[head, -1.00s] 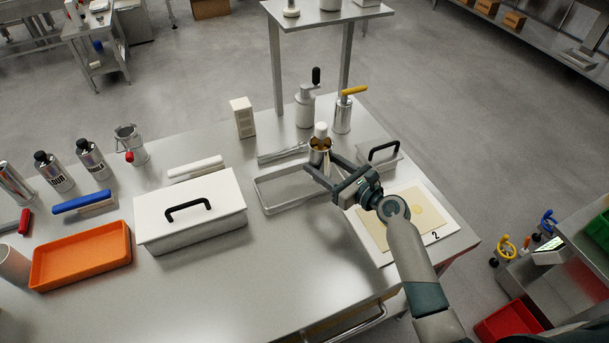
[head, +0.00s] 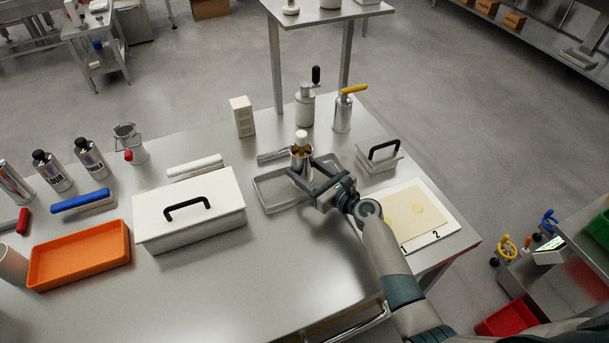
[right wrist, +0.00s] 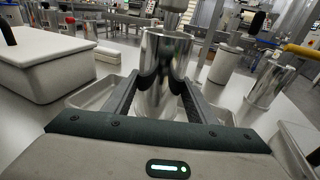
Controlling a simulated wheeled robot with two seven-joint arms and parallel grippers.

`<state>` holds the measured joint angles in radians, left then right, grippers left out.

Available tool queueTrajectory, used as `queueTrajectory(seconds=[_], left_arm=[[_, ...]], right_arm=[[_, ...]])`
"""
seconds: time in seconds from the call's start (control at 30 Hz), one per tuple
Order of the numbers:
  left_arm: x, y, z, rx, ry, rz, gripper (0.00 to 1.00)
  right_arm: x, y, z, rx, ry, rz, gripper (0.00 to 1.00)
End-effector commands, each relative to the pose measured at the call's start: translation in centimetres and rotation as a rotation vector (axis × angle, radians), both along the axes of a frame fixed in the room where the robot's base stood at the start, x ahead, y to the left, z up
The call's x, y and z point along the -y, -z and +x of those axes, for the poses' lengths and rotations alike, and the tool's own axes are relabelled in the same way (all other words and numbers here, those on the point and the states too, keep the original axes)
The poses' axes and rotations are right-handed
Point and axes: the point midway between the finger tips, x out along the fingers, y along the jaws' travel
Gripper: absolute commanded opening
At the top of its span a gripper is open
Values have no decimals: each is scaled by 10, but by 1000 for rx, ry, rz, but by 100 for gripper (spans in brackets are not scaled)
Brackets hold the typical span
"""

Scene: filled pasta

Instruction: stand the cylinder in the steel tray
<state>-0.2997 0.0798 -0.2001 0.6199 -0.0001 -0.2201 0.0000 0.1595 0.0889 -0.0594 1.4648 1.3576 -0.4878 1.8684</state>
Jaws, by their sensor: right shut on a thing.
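The shiny steel cylinder (head: 301,162) is upright in my right gripper (head: 306,174), with a white top part showing above it in the head view. The gripper is shut around its sides. The cylinder is over the shallow steel tray (head: 268,192), in its middle part. I cannot tell whether its base touches the tray floor, because the fingers hide it. In the right wrist view the cylinder (right wrist: 163,75) stands between the two fingers, with part of the tray (right wrist: 92,96) behind to the left. My left gripper is not in view.
A white box (head: 190,232) with a black handle is left of the tray. A small lidded steel box (head: 378,160) and a board with a dough sheet (head: 405,208) are to the right. A yellow-handled cylinder (head: 342,115) and a grey canister (head: 305,112) stand behind. Free table lies in front.

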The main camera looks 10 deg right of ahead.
Motion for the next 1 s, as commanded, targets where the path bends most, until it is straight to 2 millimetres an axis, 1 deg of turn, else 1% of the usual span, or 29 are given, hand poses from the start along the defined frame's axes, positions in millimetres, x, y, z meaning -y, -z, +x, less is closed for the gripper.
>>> queueTrajectory(seconds=[0.03,0.17,0.47,0.6,0.63,0.7,1.0], left_arm=[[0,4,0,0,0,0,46],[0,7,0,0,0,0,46],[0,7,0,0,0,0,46],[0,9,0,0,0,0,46],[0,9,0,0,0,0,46],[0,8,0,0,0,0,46],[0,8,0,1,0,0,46]], right_arm=[[0,8,1,-1,0,3,32],[0,19,1,1,0,3,32],[0,19,1,3,0,1,32],[0,23,1,2,0,2,32],[0,24,0,0,0,1,56],[0,23,0,0,0,1,70],[0,23,0,0,0,1,70]])
